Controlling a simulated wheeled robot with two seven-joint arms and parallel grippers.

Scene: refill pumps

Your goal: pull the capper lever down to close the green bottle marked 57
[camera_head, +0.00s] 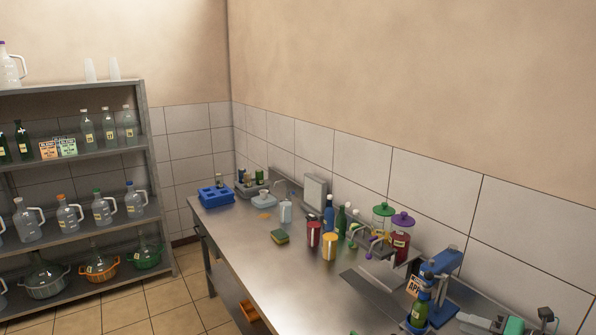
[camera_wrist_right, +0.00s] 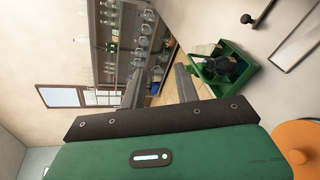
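The blue capper (camera_head: 437,269) stands at the lower right of the counter in the head view. Its blue upper arm, where I take the lever to be, is raised. A green bottle (camera_head: 420,309) with a yellow label stands upright under it at its base; the number is too small to read. My right gripper (camera_head: 478,322) is low at the right, beside the capper and apart from the bottle. In the right wrist view its two grey fingers (camera_wrist_right: 158,86) are spread with nothing between them. My left gripper is not in view.
A blue crate (camera_head: 215,197) sits at the far end. A shelf (camera_head: 75,223) of bottles and jugs stands left. The counter's near middle is clear.

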